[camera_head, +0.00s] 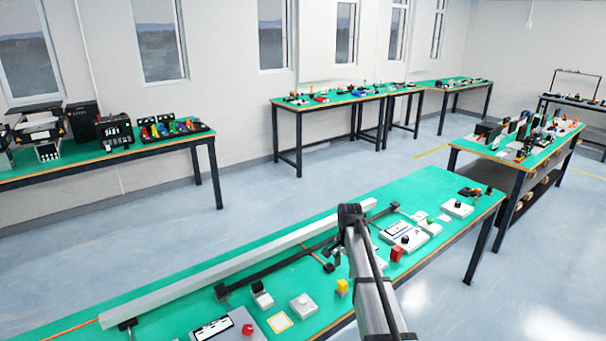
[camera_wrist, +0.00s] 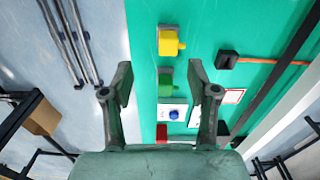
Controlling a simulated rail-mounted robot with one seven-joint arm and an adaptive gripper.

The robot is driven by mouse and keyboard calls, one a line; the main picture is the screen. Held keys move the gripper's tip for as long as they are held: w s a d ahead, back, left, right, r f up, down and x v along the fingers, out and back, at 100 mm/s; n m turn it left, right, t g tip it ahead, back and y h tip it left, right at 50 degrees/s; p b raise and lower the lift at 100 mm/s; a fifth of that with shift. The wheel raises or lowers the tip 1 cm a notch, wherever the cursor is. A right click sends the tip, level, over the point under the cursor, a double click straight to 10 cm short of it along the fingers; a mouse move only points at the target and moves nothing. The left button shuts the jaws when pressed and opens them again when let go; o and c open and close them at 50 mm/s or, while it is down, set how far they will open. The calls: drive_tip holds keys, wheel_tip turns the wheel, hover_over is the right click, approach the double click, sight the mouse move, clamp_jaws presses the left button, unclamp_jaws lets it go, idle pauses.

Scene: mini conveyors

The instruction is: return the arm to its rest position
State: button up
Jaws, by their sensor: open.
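My arm (camera_head: 368,268) reaches up from the bottom of the head view over the near green workbench (camera_head: 440,185). Its gripper cannot be made out there. In the wrist view my gripper (camera_wrist: 160,92) is open, with its two fingers apart and nothing between them. Beyond and between the fingers, the bench top shows a yellow switch box (camera_wrist: 169,42), a green one (camera_wrist: 170,80) and a white box with a blue knob (camera_wrist: 173,114). The gripper appears to be above the bench and touching nothing.
A long grey conveyor rail (camera_head: 240,265) runs along the near bench. White control boxes (camera_head: 303,305), a red block (camera_head: 396,254) and a yellow block (camera_head: 342,287) stand near my arm. Other loaded benches stand left, behind and right (camera_head: 515,165). Open floor (camera_head: 290,195) lies between them.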

drive_tip(key=s+a+f+n+g, duration=0.1)
drive_tip(key=s+f+n+g, duration=0.1)
drive_tip(key=s+f, duration=0.9)
drive_tip(key=s+f+n+g, duration=0.2)
drive_tip(key=s+f+n, duration=0.3)
drive_tip(key=s+f, duration=0.7)
drive_tip(key=s+a+f+n+g, duration=0.1)
drive_tip(key=s+f, duration=1)
drive_tip(key=s, duration=2.5)
drive_tip(key=n+g, duration=0.1)
drive_tip(key=n, duration=0.1)
drive_tip(key=shift+s+a+f+n+g, duration=0.15)
drive_tip(key=shift+a+f+n+g, duration=0.15)
drive_tip(key=shift+a+f+g, duration=0.1)
